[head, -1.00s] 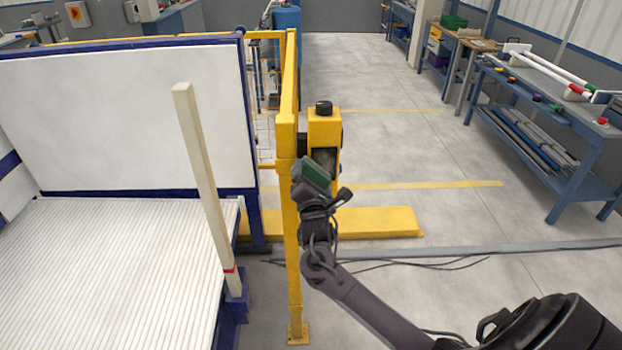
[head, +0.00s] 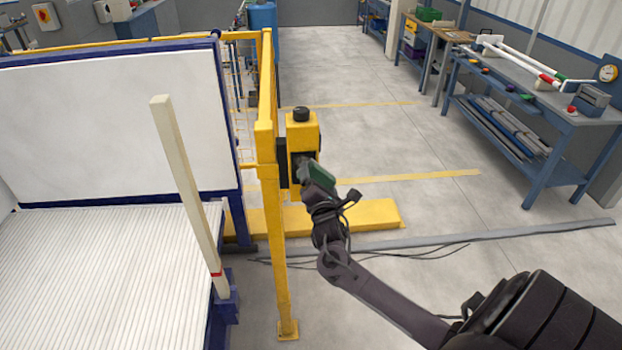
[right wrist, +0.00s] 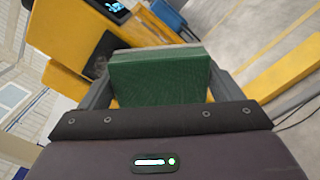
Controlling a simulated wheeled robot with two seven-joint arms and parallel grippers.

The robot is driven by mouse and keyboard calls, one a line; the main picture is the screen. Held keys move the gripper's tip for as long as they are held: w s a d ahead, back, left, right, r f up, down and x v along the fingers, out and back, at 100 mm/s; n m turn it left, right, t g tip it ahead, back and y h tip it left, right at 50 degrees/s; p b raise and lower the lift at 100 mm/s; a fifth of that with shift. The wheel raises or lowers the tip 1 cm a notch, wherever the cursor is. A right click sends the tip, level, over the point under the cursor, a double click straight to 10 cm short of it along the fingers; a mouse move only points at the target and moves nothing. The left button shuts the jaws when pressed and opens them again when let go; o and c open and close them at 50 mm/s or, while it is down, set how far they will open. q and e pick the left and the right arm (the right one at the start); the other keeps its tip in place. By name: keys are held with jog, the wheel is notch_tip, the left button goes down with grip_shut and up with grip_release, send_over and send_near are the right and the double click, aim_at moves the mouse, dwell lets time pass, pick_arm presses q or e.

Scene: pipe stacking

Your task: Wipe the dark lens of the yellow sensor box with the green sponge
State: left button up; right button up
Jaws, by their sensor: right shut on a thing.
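The yellow sensor box (head: 303,130) is fixed to the yellow post, with a black knob on top. Its dark lens (head: 297,163) faces me and is partly hidden behind the sponge and gripper. My right gripper (head: 313,182) is shut on the green sponge (head: 322,174) in front of the lower part of the box. In the right wrist view the sponge (right wrist: 160,78) sits between both fingers, with the yellow box (right wrist: 78,48) just beyond it. I cannot tell whether the sponge touches the lens. My left gripper is not in view.
The yellow post (head: 277,240) stands close left of my right arm. A white ribbed bed (head: 110,270) with a leaning pale post (head: 187,185) is at the left. A blue workbench (head: 530,100) is at the right. Cables (head: 400,257) lie on the open floor.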

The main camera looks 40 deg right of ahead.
aim_at(319, 172)
jog(key=shift+w+r+p, duration=0.1)
jog(key=shift+r+p, duration=0.7)
jog(key=shift+r, duration=0.25)
jog(key=shift+w+a+f, duration=0.1)
jog(key=shift+w+a, duration=0.5)
jog(key=shift+a, duration=0.45)
jog(key=shift+w+a+f, duration=0.1)
jog(key=shift+w+a, duration=0.55)
jog(key=shift+a, duration=0.45)
jog(key=shift+w+a+f, duration=0.1)
jog(key=shift+w+a, duration=0.5)
jog(key=shift+a, duration=0.45)
jog(key=shift+d+r, duration=0.1)
jog(key=shift+r, duration=0.65)
jog(key=shift+s+r, duration=0.1)
jog(key=shift+s+d, duration=0.65)
jog(key=shift+d, duration=0.4)
jog(key=shift+s+d, duration=0.6)
jog(key=shift+d, duration=0.45)
jog(key=shift+s+d, duration=0.65)
jog(key=shift+d, duration=0.4)
jog(key=shift+a, duration=0.1)
jog(key=shift+s+a, duration=0.35)
jog(key=shift+s, duration=0.15)
jog(key=shift+v, duration=2.3)
